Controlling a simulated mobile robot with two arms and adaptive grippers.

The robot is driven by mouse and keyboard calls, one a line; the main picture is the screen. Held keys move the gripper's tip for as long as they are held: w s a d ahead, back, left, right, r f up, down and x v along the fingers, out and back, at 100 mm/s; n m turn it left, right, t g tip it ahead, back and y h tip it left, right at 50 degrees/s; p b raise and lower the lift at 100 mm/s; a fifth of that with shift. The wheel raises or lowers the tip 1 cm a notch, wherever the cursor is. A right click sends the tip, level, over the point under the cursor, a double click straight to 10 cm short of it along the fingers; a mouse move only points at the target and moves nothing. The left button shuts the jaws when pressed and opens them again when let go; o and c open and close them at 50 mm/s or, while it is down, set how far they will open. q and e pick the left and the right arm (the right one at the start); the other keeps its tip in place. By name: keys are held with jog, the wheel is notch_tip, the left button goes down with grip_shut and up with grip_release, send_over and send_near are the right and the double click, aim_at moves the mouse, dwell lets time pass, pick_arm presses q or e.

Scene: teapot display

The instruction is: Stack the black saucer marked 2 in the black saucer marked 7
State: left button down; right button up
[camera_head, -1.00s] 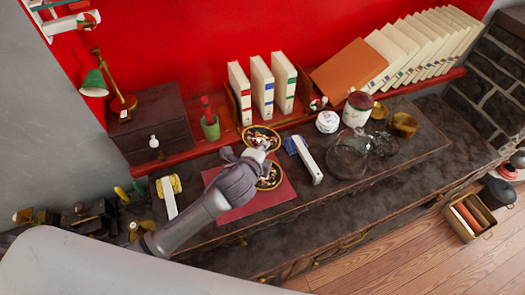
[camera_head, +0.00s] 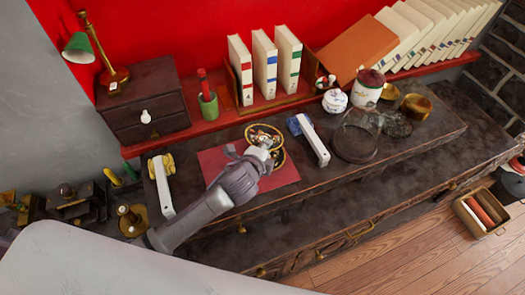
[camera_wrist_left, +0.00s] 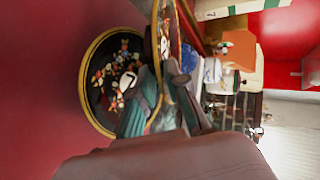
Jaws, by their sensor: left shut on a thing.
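My left gripper (camera_head: 262,152) is shut on a black, gold-rimmed saucer with a floral pattern, which I take as saucer 2 (camera_head: 263,133); its number cannot be read. In the left wrist view this held saucer (camera_wrist_left: 171,35) shows nearly edge-on between the fingers. Saucer 7 (camera_head: 280,158) lies on the red mat, partly hidden by the gripper and the held saucer. In the left wrist view saucer 7 (camera_wrist_left: 98,88) shows its white 7 mark. The held saucer is above and overlaps saucer 7 in view; the gap cannot be told. My right gripper is not in view.
The red mat (camera_head: 222,160) lies on the dark cabinet top. A green cup (camera_head: 208,105) and books (camera_head: 265,65) stand behind on the red shelf.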

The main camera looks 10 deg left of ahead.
pick_arm(q)
jog(key=shift+f, duration=0.1)
jog(key=c, duration=1.3)
grip_release()
jog(key=p+v, duration=0.5)
jog(key=v, duration=0.1)
jog(key=shift+s+r, duration=0.2)
jog(key=shift+s, duration=0.05)
jog(key=shift+s+a+r+p, duration=0.1)
jog(key=shift+s+r+p, duration=0.15)
jog(key=shift+s+p, duration=0.35)
jog(key=s+r+p, duration=0.1)
jog(key=r+p, duration=0.4)
jog(key=s+r+p, duration=0.1)
jog(key=r+p, duration=0.1)
jog(key=p, duration=0.1)
jog(key=shift+s+a+r, duration=0.15)
jog(key=shift+s+a, duration=0.05)
jog(key=shift+s, duration=0.15)
